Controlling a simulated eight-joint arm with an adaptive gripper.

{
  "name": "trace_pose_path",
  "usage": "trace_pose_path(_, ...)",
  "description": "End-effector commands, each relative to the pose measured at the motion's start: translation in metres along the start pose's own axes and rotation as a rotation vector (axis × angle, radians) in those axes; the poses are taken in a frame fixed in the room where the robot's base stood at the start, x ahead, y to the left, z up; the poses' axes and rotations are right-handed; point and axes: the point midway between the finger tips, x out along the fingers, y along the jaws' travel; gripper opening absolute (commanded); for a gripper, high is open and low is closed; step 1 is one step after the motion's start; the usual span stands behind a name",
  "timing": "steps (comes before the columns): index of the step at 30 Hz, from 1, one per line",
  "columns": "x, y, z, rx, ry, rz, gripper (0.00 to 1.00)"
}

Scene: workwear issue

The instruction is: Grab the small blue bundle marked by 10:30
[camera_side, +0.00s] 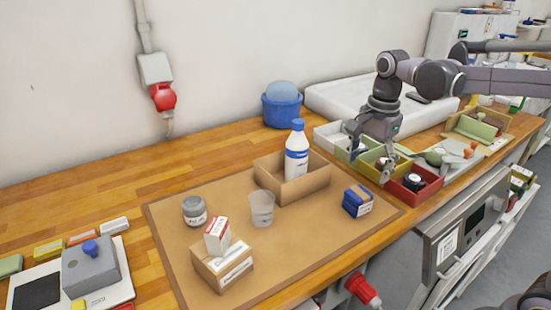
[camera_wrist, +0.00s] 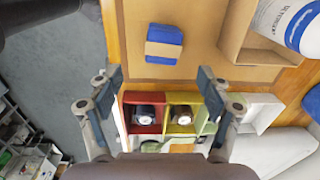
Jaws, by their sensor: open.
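I cannot read the label's writing. In the wrist view the blue bundle (camera_wrist: 164,42) lies ahead of my fingertips, with a pale band across it. My gripper (camera_side: 369,160) is open and empty. It hangs over the row of small coloured bins, behind and to the right of the bundle in the side view. In the wrist view my gripper (camera_wrist: 160,78) has its fingers wide apart, and nothing is between them.
A cardboard tray (camera_side: 306,186) with a white bottle (camera_side: 297,155) stands left of the bundle. A clear cup (camera_side: 262,208), a grey jar (camera_side: 195,210) and small boxes stand further left. A red bin (camera_side: 428,194) is near the bundle's right. The mat's front right is clear.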

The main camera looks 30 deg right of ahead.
Motion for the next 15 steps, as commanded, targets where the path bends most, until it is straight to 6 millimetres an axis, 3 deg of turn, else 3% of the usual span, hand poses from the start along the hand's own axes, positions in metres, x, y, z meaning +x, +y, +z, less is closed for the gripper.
trace_pose_path(7, 0.007, -0.009, -0.003, 0.139, -0.002, 0.051, 0.78)
trace_pose_path(15, 0.043, -0.007, -0.003, 0.139, -0.002, 0.049, 0.78)
